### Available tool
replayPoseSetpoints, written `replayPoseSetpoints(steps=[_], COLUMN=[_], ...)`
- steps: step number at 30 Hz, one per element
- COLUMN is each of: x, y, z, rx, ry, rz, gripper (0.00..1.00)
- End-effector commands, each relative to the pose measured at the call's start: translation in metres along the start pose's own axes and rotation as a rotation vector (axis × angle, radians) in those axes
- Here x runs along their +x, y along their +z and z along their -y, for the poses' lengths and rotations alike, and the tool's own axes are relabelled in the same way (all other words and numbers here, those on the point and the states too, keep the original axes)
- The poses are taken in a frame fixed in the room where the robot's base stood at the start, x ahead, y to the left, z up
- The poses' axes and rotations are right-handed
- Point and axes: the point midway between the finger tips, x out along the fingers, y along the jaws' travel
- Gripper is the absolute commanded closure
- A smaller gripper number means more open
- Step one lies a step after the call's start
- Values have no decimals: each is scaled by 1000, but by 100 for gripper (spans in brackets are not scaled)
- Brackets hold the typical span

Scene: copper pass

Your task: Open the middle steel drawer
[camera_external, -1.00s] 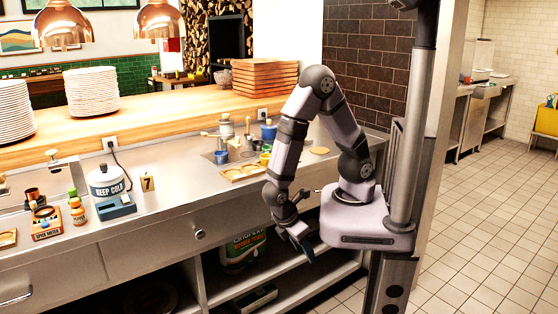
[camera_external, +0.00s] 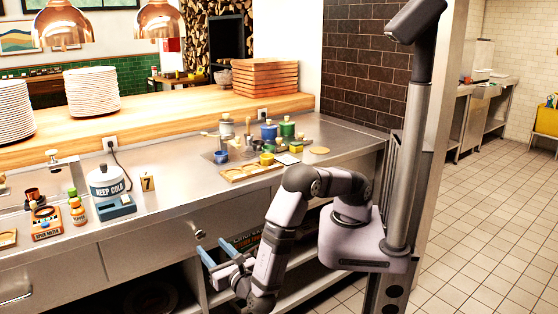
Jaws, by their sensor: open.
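The middle steel drawer (camera_external: 150,246) is under the counter edge, and its front looks flush with the cabinet. Its small round knob (camera_external: 199,234) is at the right part of the front. My gripper (camera_external: 213,248) is open, with its two blue fingers apart and pointing up toward the cabinet. The fingertips are just below and to the right of the knob in the picture. Nothing shows between them. I cannot tell the exact depth gap to the drawer front.
Another drawer front with a bar handle (camera_external: 16,299) is at the far left. Open shelves below hold a large tin (camera_external: 245,240), partly hidden. The steel counter (camera_external: 185,185) above bears a pot (camera_external: 106,182), a blue box (camera_external: 117,207) and a wooden tray (camera_external: 238,175).

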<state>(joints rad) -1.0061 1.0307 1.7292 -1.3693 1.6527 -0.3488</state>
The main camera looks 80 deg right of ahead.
Motion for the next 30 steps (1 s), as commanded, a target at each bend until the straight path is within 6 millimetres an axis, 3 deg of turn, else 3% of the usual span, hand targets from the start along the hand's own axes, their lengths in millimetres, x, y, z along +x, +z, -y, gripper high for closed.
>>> replayPoseSetpoints(steps=[8, 22, 30], x=[4, 58, 73], y=[1, 0, 0], z=[1, 2, 2], rx=[-26, -26, -25], ry=[-4, -7, -4], rz=[1, -2, -2], gripper=[52, 52, 52])
